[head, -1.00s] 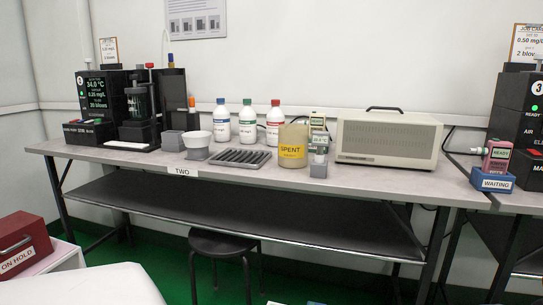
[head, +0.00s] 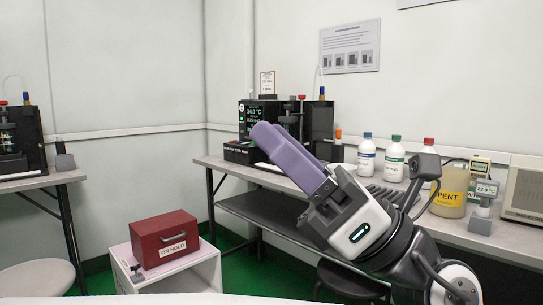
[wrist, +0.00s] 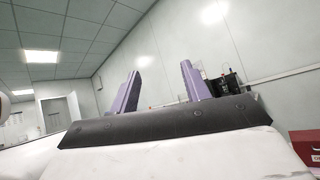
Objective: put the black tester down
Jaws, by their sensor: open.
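My gripper (head: 265,132) is raised in the head view, its purple fingers pointing up and left in front of the long bench. In the wrist view my gripper (wrist: 161,67) has its two fingers apart with nothing between them. No black tester can be made out for sure. A small dark upright item (head: 64,160) stands on the left table; I cannot tell whether it is the black tester. A pale handheld device (head: 486,189) with a lit display stands in a grey block on the long bench.
The left table (head: 40,181) has free room at its front. A red ON HOLD box (head: 165,240) sits on a white stand (head: 200,272). On the long bench (head: 222,168) are a black machine, several bottles and a yellow SPENT tub (head: 452,192). A stool (head: 350,280) stands below.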

